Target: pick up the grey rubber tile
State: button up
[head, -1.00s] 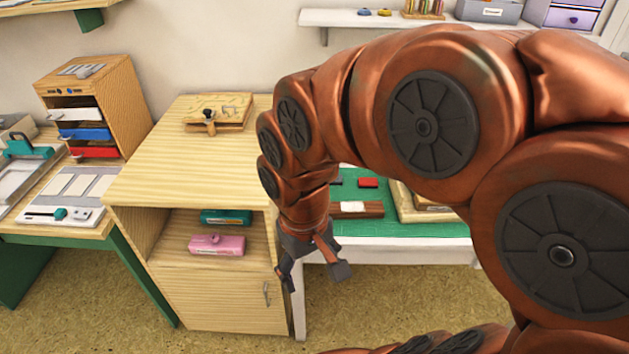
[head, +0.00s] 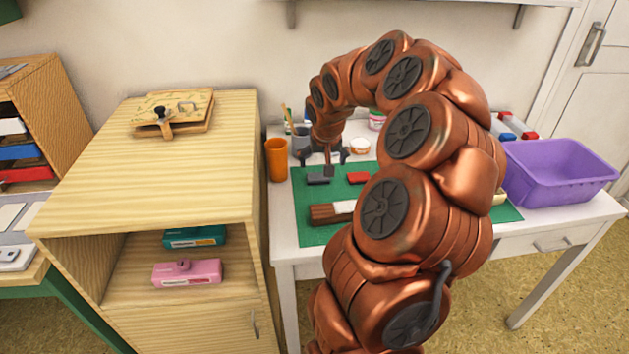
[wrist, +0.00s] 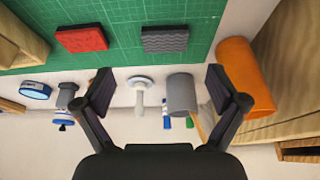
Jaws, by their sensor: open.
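The grey rubber tile (head: 318,178) lies flat on the green cutting mat (head: 312,233), near the mat's back left corner. In the wrist view the grey tile (wrist: 165,39) shows a ridged top and lies beyond my fingertips, apart from them. My gripper (head: 324,158) is open and empty above the back edge of the mat, close to the grey tile. In the wrist view my gripper (wrist: 160,85) has its fingers spread wide. A red tile (head: 358,178) lies to the right of the grey one; it also shows in the wrist view (wrist: 82,39).
An orange cup (head: 277,160) and a grey cup (head: 301,140) stand left of and behind the mat. A brown-handled brush (head: 328,213) lies on the mat. A purple bin (head: 560,175) stands at the table's right. A wooden cabinet (head: 190,195) stands left of the table.

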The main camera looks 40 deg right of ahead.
aim_at(318, 176)
jog(key=shift+w+a+p+x, duration=0.15)
jog(key=shift+p+x, duration=0.1)
jog(key=shift+x, duration=1.6)
jog(key=shift+w+a+p+x, duration=0.1)
jog(key=shift+p+x, duration=0.1)
jog(key=shift+x, duration=1.65)
jog(key=c, duration=1.1)
jog(key=shift+r, duration=0.1)
